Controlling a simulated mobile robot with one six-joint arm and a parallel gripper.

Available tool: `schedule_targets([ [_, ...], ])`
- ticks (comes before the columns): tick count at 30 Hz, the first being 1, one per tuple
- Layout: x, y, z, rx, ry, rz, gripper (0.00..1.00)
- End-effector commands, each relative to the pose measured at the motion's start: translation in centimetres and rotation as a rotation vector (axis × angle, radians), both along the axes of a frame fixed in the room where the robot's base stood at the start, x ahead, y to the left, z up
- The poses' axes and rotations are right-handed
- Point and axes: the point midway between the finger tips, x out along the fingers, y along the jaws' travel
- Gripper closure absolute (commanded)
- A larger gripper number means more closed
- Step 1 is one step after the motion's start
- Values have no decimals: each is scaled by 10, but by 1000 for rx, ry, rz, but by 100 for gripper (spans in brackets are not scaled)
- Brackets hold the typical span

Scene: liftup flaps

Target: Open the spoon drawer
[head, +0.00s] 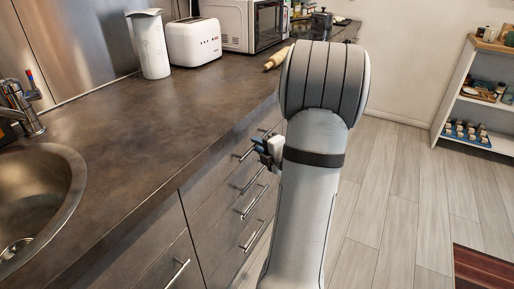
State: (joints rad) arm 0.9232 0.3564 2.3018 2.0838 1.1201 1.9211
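A stack of grey drawers (213,213) with metal bar handles is set under the dark countertop, left of my arm. The drawers look shut, and no spoons show, so I cannot tell which one is the spoon drawer. An upper handle (246,153) and lower handles (254,203) are in view. My gripper (266,150) shows only in part at the left side of my arm, close in the picture to the upper handles. My arm hides much of it. I cannot tell whether its fingers are apart or touch a handle.
The countertop (170,115) holds a white jug (150,45), a toaster (193,42), a microwave (240,24) and a rolling pin (277,58). A sink (62,185) is at left. A white shelf (452,95) stands at right.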

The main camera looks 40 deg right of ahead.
Motion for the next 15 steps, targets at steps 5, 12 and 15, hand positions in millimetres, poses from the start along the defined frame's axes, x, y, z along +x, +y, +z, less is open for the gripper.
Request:
schedule_targets([
  [5,12,0,-3,-1,0,0,80],
  [12,13,-1,-2,-1,0,-1,80],
  [15,13,-1,-2,-1,0,-2,87],
])
